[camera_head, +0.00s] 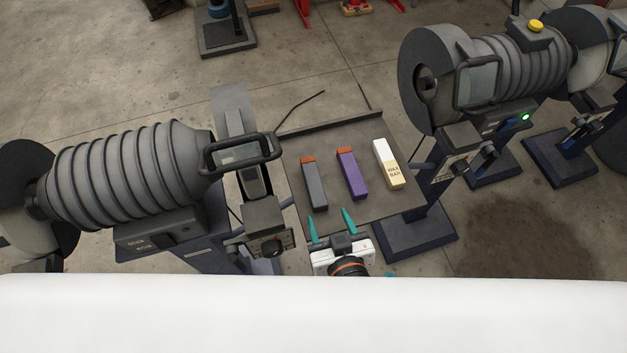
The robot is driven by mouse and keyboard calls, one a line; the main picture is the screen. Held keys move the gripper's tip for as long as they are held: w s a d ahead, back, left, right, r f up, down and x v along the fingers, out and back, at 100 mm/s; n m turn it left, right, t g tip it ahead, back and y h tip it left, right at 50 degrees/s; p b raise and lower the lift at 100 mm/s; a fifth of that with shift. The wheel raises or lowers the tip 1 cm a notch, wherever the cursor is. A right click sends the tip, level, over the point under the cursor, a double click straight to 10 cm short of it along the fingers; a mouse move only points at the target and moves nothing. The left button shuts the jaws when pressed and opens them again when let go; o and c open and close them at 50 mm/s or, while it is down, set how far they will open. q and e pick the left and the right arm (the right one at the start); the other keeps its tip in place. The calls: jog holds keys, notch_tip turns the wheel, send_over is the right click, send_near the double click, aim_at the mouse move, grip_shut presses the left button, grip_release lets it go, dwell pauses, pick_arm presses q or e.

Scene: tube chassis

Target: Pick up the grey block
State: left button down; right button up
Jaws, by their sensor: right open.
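The grey block (316,190) has an orange far end and lies on a dark grey table (385,208), the leftmost of a row of blocks. A purple block (352,178) with an orange end lies to its right. My right gripper (331,224) is at the near edge of the table, its two teal fingers apart and pointing away from me. Its left fingertip is just below the near end of the grey block in the picture. Nothing shows between the fingers. My left gripper is not in view.
A white and cream block (387,165) with lettering lies at the right of the row. A large ribbed grey machine (130,180) stands to the left of the table, and a similar one (505,75) to the right. A raised rail (330,123) runs along the far edge.

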aim_at(317, 191)
jog(key=p+x, duration=0.1)
jog(key=x, duration=0.4)
jog(key=shift+w+f, duration=0.15)
jog(key=shift+w, duration=0.25)
jog(key=shift+w+a, duration=0.2)
jog(key=shift+w, duration=0.15)
jog(key=p+x, duration=0.1)
jog(key=x, duration=0.2)
jog(key=shift+w+a, duration=0.2)
jog(key=shift+w, duration=0.1)
jog(key=shift+w+a+f, duration=0.1)
jog(key=shift+w+f, duration=0.1)
jog(key=shift+w, duration=0.15)
